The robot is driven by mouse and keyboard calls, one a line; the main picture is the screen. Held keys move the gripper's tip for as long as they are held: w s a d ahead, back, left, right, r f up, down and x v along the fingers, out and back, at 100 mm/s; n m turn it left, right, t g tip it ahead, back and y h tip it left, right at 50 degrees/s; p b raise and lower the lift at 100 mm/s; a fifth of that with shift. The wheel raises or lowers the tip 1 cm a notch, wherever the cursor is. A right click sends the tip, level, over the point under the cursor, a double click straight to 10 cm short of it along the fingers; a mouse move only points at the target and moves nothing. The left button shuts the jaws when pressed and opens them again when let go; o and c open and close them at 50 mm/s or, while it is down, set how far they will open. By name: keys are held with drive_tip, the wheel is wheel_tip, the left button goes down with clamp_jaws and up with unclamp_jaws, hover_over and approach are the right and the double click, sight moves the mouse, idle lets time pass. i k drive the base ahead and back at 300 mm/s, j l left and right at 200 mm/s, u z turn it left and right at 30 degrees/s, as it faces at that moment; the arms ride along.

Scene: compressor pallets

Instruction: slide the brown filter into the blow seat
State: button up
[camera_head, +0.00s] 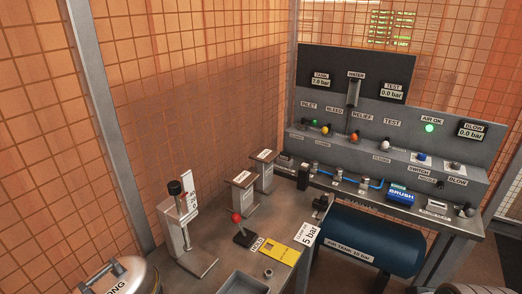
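I cannot make out a brown filter for certain anywhere in the body camera view. A BLOW label (457,182) is on the right part of the grey panel, below a small knob on a white plate (452,166). A small grey and dark fitting (466,210) stands at the right end of the bench below it. I cannot tell whether this fitting is the blow seat. A BLOW gauge (473,130) above reads 0.0 bar. My gripper is not in view.
A blue air tank (370,240) lies below the bench. On the left table are a red-knobbed lever (240,230), a yellow plate (279,250), two small stands and an upright press (180,225). A round lidded container (125,275) is bottom left.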

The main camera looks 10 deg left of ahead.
sight(284, 156)
drive_tip(key=i+l+u, duration=0.4)
drive_tip(key=i, duration=0.25)
drive_tip(key=i+l+u, duration=0.4)
drive_tip(key=i, duration=0.2)
drive_tip(key=i+l+u, duration=0.4)
drive_tip(key=l, duration=0.35)
drive_tip(key=i, duration=0.1)
